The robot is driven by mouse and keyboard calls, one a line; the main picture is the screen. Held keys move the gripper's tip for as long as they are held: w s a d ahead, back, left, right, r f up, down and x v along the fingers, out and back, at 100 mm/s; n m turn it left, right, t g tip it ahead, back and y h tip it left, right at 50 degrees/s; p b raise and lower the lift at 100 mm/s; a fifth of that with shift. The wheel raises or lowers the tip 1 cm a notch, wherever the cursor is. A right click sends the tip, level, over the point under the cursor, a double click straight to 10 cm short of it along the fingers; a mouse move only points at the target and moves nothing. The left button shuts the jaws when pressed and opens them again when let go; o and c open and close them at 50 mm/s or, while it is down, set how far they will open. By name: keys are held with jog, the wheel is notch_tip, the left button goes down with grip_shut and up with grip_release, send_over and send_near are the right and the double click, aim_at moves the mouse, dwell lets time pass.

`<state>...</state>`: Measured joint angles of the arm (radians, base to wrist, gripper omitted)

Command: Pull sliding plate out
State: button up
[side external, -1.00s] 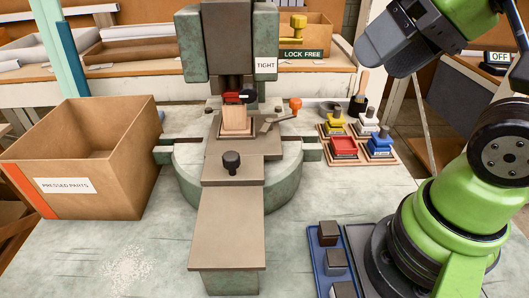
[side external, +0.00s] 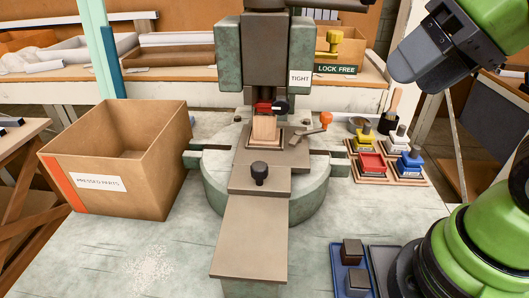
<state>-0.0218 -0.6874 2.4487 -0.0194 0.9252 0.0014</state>
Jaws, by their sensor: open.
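The sliding plate (side external: 258,183) is a brown-grey slab with a black knob (side external: 259,173) standing on its front part. It sits on the round green press base (side external: 313,197), its back part under the press ram. A light wooden block (side external: 265,129) stands on the plate's back part, with a red and black piece (side external: 268,107) just above it. A long flat guide (side external: 250,238) runs from the plate toward the front. My gripper (side external: 408,78) is at the upper right, high above the table and well apart from the knob. It is open; its fingertips are hard to make out.
An orange-knobbed lever (side external: 326,120) stands right of the block. Coloured dies on wooden trays (side external: 375,176) sit at the right. A "PRESSED PARTS" box (side external: 122,155) stands left. Dark blocks (side external: 352,252) lie in a blue tray at the front right. The front left table is clear.

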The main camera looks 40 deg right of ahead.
jog(key=w+a+n+g, duration=0.2)
jog(key=w+a+g, duration=0.15)
jog(key=w, duration=0.45)
jog(key=n+g+h, duration=0.2)
jog(key=g, duration=0.1)
send_over(259, 166)
notch_tip(259, 166, down, 7)
notch_tip(259, 166, down, 10)
jog(key=shift+d, duration=0.1)
jog(key=shift+c, duration=0.3)
grip_shut()
